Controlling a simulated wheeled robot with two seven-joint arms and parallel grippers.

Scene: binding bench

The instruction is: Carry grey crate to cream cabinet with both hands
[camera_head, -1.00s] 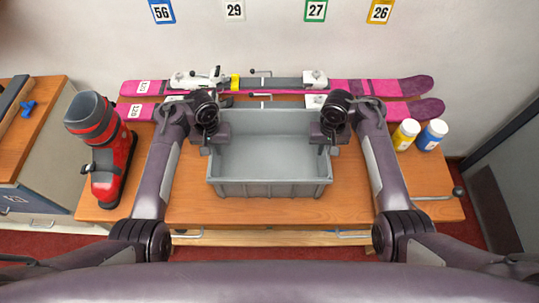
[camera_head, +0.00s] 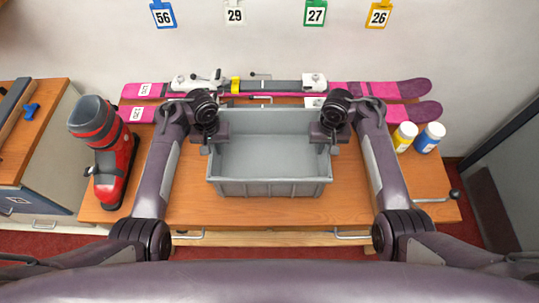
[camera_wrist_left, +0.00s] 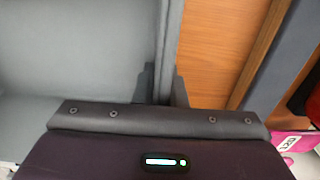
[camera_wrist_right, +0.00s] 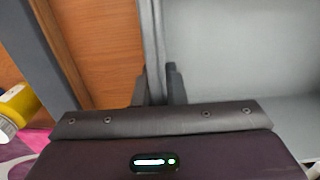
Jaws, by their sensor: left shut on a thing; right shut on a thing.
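The grey crate (camera_head: 270,187) is an open, empty bin, level, over the middle of the wooden bench (camera_head: 345,200). My left gripper (camera_head: 208,148) is shut on the crate's left wall, and my right gripper (camera_head: 332,148) is shut on its right wall. The wrist views show the crate's wall between the fingers of the left gripper (camera_wrist_left: 165,88) and the right gripper (camera_wrist_right: 160,88). The crate's underside is hidden.
A red and black ski boot (camera_head: 110,160) stands left of the crate. Pink skis (camera_head: 400,90) lie behind it. A yellow-labelled bottle (camera_head: 404,137) and a blue-labelled bottle (camera_head: 429,138) stand at the right. A vice handle (camera_head: 453,195) sticks out at the bench's right end.

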